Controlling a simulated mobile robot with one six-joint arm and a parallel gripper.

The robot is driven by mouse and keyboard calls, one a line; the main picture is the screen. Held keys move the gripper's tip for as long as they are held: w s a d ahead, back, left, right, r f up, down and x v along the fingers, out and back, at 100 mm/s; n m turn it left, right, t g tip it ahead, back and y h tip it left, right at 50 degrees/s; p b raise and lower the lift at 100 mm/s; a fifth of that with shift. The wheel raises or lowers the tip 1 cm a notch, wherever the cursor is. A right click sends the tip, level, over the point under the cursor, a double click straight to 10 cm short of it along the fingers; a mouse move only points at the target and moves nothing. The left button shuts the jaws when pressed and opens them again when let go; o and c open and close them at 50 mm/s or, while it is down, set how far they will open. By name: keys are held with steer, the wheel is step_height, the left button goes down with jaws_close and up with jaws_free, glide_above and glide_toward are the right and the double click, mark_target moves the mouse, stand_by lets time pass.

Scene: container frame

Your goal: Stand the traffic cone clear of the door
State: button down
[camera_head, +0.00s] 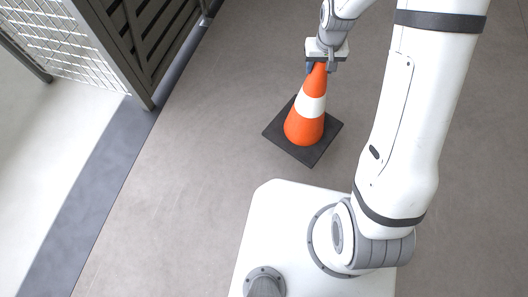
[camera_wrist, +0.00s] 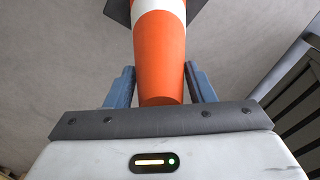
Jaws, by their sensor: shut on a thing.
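The traffic cone (camera_head: 305,128) is orange with a white band and a black square base. It is upright in the head view, and I cannot tell whether its base touches the floor. My gripper (camera_head: 322,66) is shut on the cone's top from above. In the wrist view the cone (camera_wrist: 160,57) runs between the two blue-grey fingers of my gripper (camera_wrist: 160,88), narrow end nearest. The dark slatted door (camera_head: 145,42) stands at the upper left in the head view, with floor between it and the cone.
A wire mesh panel (camera_head: 65,45) is at the far upper left. A dark grey strip (camera_head: 85,190) runs along the floor edge at left, with a pale area beyond it. The grey floor (camera_head: 180,190) around the cone is clear. Dark slats show at right in the wrist view.

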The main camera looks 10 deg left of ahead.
steer(key=s+a+f+n+p, duration=0.2)
steer(key=s+a, duration=0.2)
steer(key=a, duration=0.4)
steer(key=s+a+f+n+p, duration=0.2)
steer(key=s+a, duration=0.2)
steer(key=a, duration=0.3)
step_height(320, 180, down, 10)
steer(key=b, duration=0.3)
steer(key=shift+s+a, duration=0.25)
steer(key=shift+s, duration=0.05)
steer(key=c, duration=0.6)
jaws_free()
steer(key=shift+c, duration=0.2)
steer(key=shift+r, duration=0.1)
step_height(320, 180, up, 12)
steer(key=s+p, duration=0.1)
steer(key=p, duration=0.2)
steer(key=shift+s+d+p, duration=0.15)
steer(key=shift+d+p, duration=0.25)
steer(key=shift+d, duration=0.05)
